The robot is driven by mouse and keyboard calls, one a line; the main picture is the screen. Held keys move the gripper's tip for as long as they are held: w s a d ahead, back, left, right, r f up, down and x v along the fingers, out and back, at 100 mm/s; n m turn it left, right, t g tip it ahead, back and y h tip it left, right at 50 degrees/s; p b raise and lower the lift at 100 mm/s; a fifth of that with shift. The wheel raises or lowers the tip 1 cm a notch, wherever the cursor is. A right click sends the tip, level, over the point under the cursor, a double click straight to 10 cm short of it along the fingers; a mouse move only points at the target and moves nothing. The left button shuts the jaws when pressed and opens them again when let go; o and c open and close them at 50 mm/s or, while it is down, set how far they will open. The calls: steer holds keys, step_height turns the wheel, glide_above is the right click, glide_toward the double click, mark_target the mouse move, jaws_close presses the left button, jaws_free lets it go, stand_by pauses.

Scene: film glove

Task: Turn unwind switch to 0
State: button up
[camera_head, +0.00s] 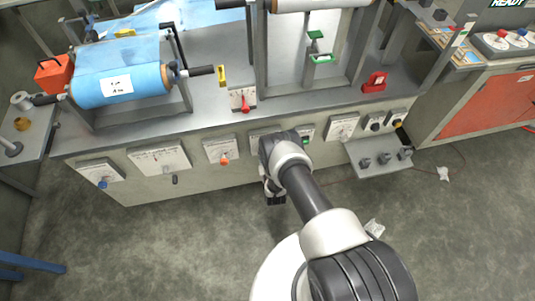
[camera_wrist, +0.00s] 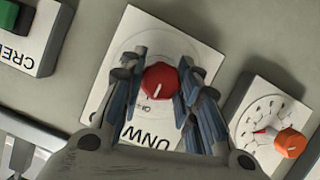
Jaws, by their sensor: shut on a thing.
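The unwind switch is a red knob (camera_wrist: 160,80) on a white plate (camera_wrist: 140,28) with the letters "UNW" visible in the wrist view. My gripper (camera_wrist: 161,88) has its fingers on both sides of this knob and is shut on it. The knob's white mark points down and slightly left in the wrist view. The fingers cover much of the plate, and I cannot read the 0 mark. In the head view my wrist hides the knob and the fingers; only part of the plate (camera_head: 258,136) shows.
In the wrist view an orange knob on a dial plate (camera_wrist: 290,142) is at the right and a green button (camera_wrist: 14,18) at the upper left. In the head view a blue film roll (camera_head: 120,100) lies above the panel. A grey shelf (camera_head: 375,170) juts out at the right.

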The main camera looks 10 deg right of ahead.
steer(key=o, duration=1.1)
steer(key=v, duration=1.2)
